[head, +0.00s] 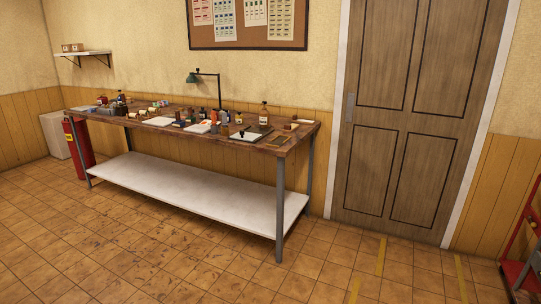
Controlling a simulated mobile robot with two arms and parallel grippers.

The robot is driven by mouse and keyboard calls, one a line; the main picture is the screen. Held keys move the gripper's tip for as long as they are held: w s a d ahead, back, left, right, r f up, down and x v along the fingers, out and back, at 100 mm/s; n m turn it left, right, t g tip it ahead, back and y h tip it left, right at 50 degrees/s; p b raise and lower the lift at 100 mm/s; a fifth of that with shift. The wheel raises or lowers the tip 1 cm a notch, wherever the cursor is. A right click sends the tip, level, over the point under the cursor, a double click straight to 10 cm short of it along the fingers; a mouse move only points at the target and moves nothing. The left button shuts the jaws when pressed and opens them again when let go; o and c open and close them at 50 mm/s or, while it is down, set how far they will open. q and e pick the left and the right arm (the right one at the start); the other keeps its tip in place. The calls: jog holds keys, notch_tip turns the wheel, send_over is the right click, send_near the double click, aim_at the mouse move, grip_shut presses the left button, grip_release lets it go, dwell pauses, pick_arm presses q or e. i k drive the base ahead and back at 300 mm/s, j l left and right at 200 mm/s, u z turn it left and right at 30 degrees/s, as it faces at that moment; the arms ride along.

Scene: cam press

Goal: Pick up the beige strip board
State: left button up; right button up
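Several small items crowd a long wooden workbench (305,133) across the room. They are too small from here to pick out the beige strip board with certainty. A pale flat piece (159,121) lies left of the middle of the bench top. A small tan block (291,126) sits near the right end. I cannot tell if either is the strip board. Neither of my grippers is in view.
The bench has a bare white lower shelf (190,192). A green lamp (192,78) rises behind the items. A red fire extinguisher (80,145) stands at the left end. A door (410,110) and a red cart (522,245) are on the right. The tiled floor in front is clear.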

aim_at(289, 128)
jog(key=i+l+z, duration=0.1)
jog(key=i+z, duration=0.35)
jog(key=i, duration=1.85)
